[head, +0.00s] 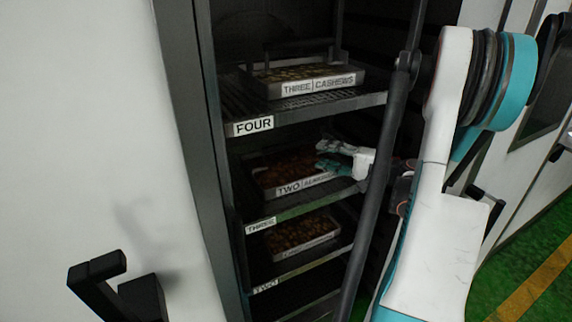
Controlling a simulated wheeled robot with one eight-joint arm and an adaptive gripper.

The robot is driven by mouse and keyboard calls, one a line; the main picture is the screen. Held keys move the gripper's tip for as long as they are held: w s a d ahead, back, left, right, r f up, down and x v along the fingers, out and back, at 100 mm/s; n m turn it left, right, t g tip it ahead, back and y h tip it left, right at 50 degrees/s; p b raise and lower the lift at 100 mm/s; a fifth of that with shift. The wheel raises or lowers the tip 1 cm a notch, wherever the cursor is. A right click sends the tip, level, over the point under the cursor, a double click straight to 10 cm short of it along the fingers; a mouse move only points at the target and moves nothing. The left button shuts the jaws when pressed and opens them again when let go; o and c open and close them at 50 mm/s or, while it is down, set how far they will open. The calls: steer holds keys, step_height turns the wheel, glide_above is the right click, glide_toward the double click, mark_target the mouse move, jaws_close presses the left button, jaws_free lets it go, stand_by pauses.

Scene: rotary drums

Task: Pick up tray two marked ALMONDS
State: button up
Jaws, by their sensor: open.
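The tray marked TWO ALMONDS (285,190) sits on the middle visible shelf of the dark rack, above the shelf label THREE. It is a shallow grey tray with brown contents and a white front label. My gripper (322,157) reaches in from the right, at the tray's right side and about the height of its rim or just above. Its fingers are apart and hold nothing. I cannot tell whether a finger touches the tray. The right end of the tray's label is dim and partly hard to read.
The tray marked THREE CASHEWS (318,86) stands on the shelf above, labelled FOUR (253,126). Another tray (300,232) is on the shelf below. A dark upright bar (385,150) crosses in front of the rack's right side. A black handle (98,270) juts out at lower left.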

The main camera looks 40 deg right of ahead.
mark_target(296, 144)
steer(key=shift+t, duration=0.4)
steer(key=x, duration=0.2)
steer(key=d+b+x, duration=0.1)
steer(key=x, duration=0.4)
steer(key=shift+w+d+b, duration=0.15)
steer(key=shift+w+b, duration=0.1)
steer(key=shift+b, duration=0.15)
steer(key=shift+b+x, duration=1)
steer(key=shift+x, duration=1.7)
steer(key=shift+s+f, duration=0.1)
steer(key=shift+c, duration=0.5)
jaws_close()
